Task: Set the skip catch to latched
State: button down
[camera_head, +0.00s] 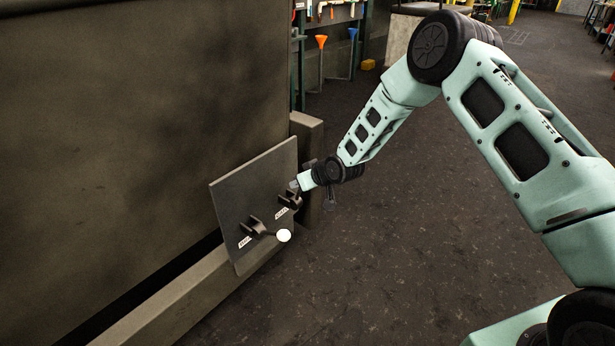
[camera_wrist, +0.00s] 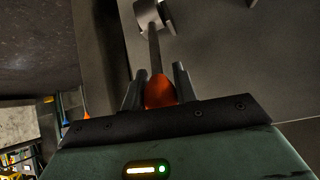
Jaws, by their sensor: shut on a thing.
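A grey upright panel (camera_head: 235,200) carries two dark lever catches, each beside a small white label too small to read. The nearer catch (camera_head: 254,228) has a lever ending in a white round knob (camera_head: 284,235). The farther catch (camera_head: 289,199) is partly hidden by my gripper (camera_head: 296,188). In the wrist view my gripper (camera_wrist: 158,80) is shut on an orange knob (camera_wrist: 160,93), one finger on each side. A thin lever (camera_wrist: 154,48) runs from that knob to a grey pivot block (camera_wrist: 150,15) on the panel. I cannot tell which catch is the skip catch.
A large dark machine wall (camera_head: 130,110) stands behind the panel, with a low grey beam (camera_head: 170,305) along its foot. Open dark floor (camera_head: 400,270) lies to the right. Orange (camera_head: 321,42) and blue (camera_head: 353,34) funnels hang at a rack farther back.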

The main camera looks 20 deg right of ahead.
jog(key=shift+w+a+r+g+h+p, duration=0.1)
jog(key=shift+w+a+g+h+p, duration=0.4)
jog(key=shift+w+g, duration=0.25)
jog(key=shift+w+a+r+g+h+p, duration=0.1)
jog(key=shift+w+a+g+h+p, duration=0.5)
jog(key=shift+g, duration=0.25)
jog(key=c, duration=1.1)
grip_release()
jog(key=shift+w, duration=0.1)
jog(key=p+v, duration=0.3)
jog(key=v, duration=1.4)
jog(key=shift+r, duration=0.15)
